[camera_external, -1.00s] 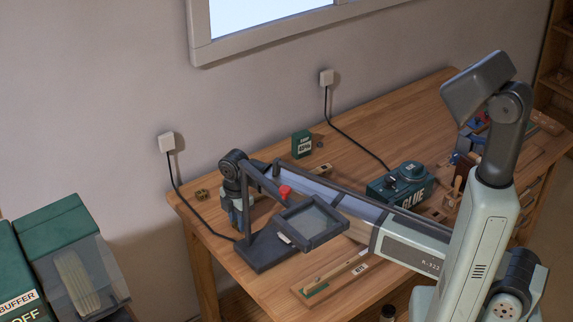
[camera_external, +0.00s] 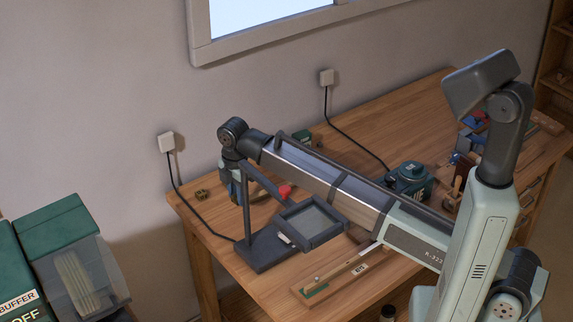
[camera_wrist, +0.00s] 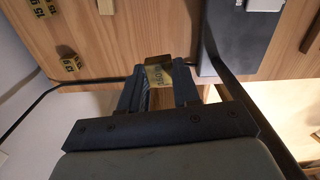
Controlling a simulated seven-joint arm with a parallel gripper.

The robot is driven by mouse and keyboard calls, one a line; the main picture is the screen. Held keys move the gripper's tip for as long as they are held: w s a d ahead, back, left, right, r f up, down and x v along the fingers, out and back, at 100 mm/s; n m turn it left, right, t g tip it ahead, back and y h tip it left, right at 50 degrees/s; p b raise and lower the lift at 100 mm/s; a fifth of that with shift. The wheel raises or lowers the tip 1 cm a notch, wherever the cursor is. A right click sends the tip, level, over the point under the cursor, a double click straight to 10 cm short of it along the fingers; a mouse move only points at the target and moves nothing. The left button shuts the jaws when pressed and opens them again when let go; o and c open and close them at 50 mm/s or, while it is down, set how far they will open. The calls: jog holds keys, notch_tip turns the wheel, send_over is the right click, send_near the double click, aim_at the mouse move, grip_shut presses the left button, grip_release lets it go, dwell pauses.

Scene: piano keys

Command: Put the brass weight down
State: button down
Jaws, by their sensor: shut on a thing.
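In the wrist view my gripper (camera_wrist: 158,80) is shut on a brass weight (camera_wrist: 158,74) with dark markings on its face. The weight sits between the two dark fingers, over the area near the table's edge. A loose brass weight (camera_wrist: 70,62) stands on the wood to the left in the wrist view; a small brass piece (camera_external: 202,195) also shows in the external view.
The magnifier stand's dark base (camera_external: 268,250) is close to my gripper; it also shows in the wrist view (camera_wrist: 232,40). A black cable (camera_wrist: 100,80) runs along the table edge. More brass pieces (camera_wrist: 105,7) lie farther in. A green device (camera_external: 410,180) stands to the right.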

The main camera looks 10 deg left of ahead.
jog(key=shift+w+m, duration=0.6)
jog(key=shift+w, duration=11.85)
jog(key=shift+a+f, duration=0.15)
jog(key=shift+f, duration=4.6)
jog(key=shift+f, duration=0.1)
jog(key=c, duration=0.8)
grip_release()
notch_tip(320, 180, up, 12)
